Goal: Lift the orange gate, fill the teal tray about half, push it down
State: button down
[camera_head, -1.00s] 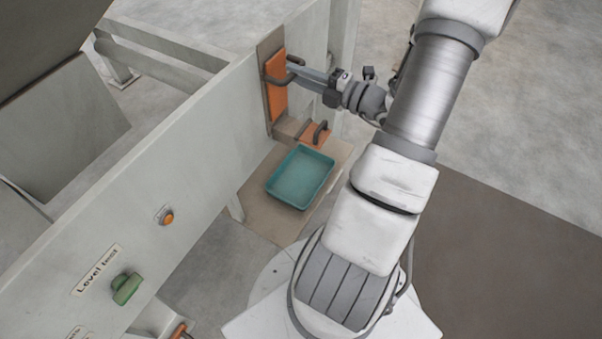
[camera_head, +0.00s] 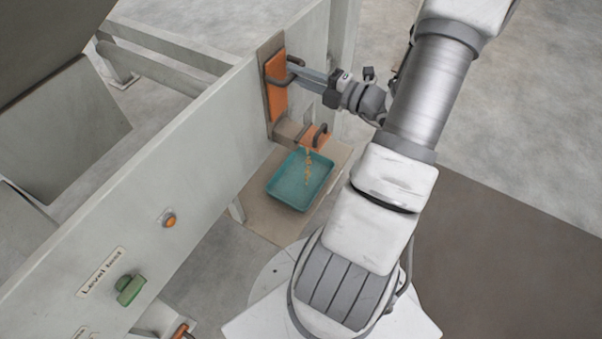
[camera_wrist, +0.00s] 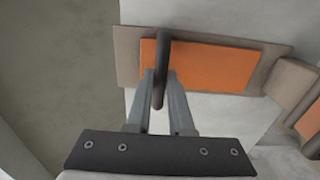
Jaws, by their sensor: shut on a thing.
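The orange gate (camera_head: 278,100) is an upright plate in a brown frame on the pale machine wall; it also shows in the wrist view (camera_wrist: 215,66). My gripper (camera_head: 297,74) is shut on the gate's dark bar handle (camera_wrist: 162,58), with a finger on each side of it in the wrist view. The teal tray (camera_head: 275,187) lies on a brown shelf below the gate. A thin stream of tan pellets (camera_head: 308,167) falls from the spout into the tray. Much of the tray floor still shows bare teal.
A smaller orange plate with a dark handle (camera_head: 320,133) sits at the spout, just above the tray. An orange button (camera_head: 169,221) and a green knob (camera_head: 129,289) are on the machine wall at the lower left. Open floor lies to the right of my arm.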

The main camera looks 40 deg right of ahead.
notch_tip(320, 180, up, 4)
jog(key=p, duration=0.3)
jog(key=shift+f+p, duration=0.1)
jog(key=shift+p, duration=0.25)
dwell(7.1)
